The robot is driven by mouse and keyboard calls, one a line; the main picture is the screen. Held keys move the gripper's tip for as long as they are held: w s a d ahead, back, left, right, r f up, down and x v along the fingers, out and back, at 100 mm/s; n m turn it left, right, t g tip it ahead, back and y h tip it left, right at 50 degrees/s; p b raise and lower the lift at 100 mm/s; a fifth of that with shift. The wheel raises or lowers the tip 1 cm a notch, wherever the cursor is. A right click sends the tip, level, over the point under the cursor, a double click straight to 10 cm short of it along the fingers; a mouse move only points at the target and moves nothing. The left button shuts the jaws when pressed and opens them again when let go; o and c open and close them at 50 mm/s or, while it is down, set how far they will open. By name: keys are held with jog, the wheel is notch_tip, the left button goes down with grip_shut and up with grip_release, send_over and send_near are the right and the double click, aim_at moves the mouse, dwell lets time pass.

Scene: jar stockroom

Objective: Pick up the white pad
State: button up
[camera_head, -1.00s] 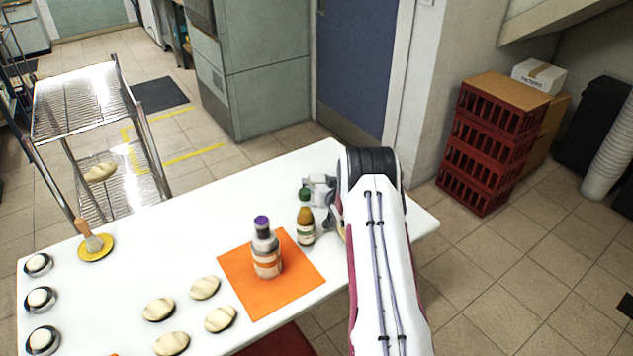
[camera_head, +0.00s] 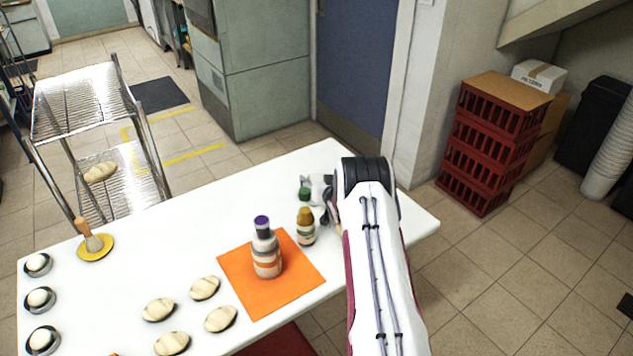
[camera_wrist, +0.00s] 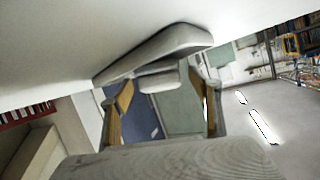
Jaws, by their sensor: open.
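In the wrist view, a pale, flat, rounded pad (camera_wrist: 165,48) lies against the white table surface, which fills the top of the picture. My gripper (camera_wrist: 167,92) is open, with one finger on each side of the view and the pad just beyond the fingertips. The gap between the fingers looks empty; I cannot tell whether either finger touches the pad. In the head view, my gripper (camera_head: 327,192) is mostly hidden by my arm at the table's right end. The pad cannot be made out there.
An amber bottle (camera_head: 306,229) and a green-capped item (camera_head: 304,195) stand close left of my gripper. A purple-capped bottle (camera_head: 265,254) stands on an orange mat (camera_head: 291,286). Several buns, cups and a brush on a yellow dish (camera_head: 96,252) are farther left. The table's (camera_head: 190,222) back middle is clear.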

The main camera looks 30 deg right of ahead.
aim_at(318, 178)
jog(key=c, duration=1.2)
jog(key=shift+r, duration=0.2)
jog(key=shift+r, duration=4.8)
